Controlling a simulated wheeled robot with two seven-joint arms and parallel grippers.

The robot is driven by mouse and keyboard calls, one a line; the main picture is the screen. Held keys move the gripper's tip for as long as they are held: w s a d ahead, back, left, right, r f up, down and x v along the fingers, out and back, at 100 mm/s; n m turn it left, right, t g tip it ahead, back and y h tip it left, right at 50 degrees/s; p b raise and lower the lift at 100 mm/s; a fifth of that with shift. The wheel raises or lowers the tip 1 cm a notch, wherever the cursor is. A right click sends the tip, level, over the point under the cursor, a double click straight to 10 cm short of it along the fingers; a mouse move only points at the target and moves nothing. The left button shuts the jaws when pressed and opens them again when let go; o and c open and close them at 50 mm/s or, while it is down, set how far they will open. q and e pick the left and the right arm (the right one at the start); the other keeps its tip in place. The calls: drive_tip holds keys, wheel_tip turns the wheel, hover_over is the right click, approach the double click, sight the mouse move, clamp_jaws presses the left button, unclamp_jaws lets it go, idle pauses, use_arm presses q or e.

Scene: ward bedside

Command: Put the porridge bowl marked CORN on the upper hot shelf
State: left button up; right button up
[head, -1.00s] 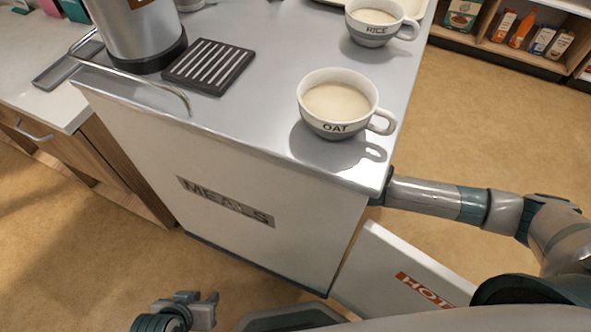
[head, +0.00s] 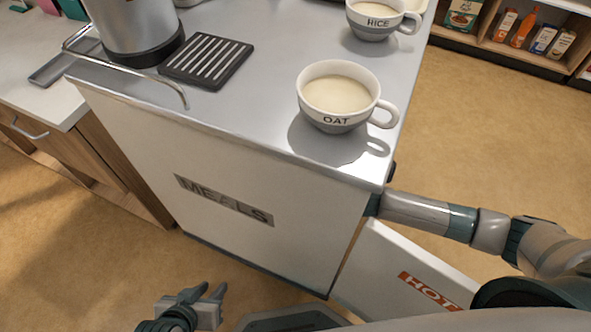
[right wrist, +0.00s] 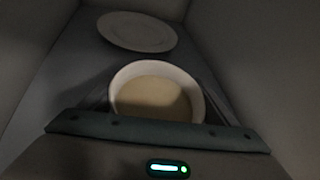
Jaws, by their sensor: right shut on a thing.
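In the right wrist view a pale porridge bowl (right wrist: 157,92) sits inside a dim grey compartment, right at my right gripper (right wrist: 155,130). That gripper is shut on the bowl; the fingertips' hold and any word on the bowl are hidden. In the head view my right arm reaches behind the cart's right side, so the gripper does not show there. The open door marked HOT (head: 415,270) stands at the cart's lower right. My left gripper (head: 212,290) is open and empty, low in front of the cart. No CORN mark is readable.
A plate (right wrist: 137,32) lies deeper in the compartment, beyond the bowl. On the cart top (head: 250,110) stand a cup marked OAT (head: 322,122), a second marked cup (head: 372,30), a black grate (head: 206,60) and a metal urn (head: 125,25). The compartment walls are close on both sides.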

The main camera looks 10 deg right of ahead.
drive_tip(key=shift+f, duration=0.15)
drive_tip(key=o, duration=1.5)
drive_tip(key=shift+c, duration=0.2)
drive_tip(key=p+v, duration=0.1)
drive_tip(key=v, duration=1.1)
drive_tip(key=shift+r, duration=0.2)
drive_tip(key=shift+a, duration=0.1)
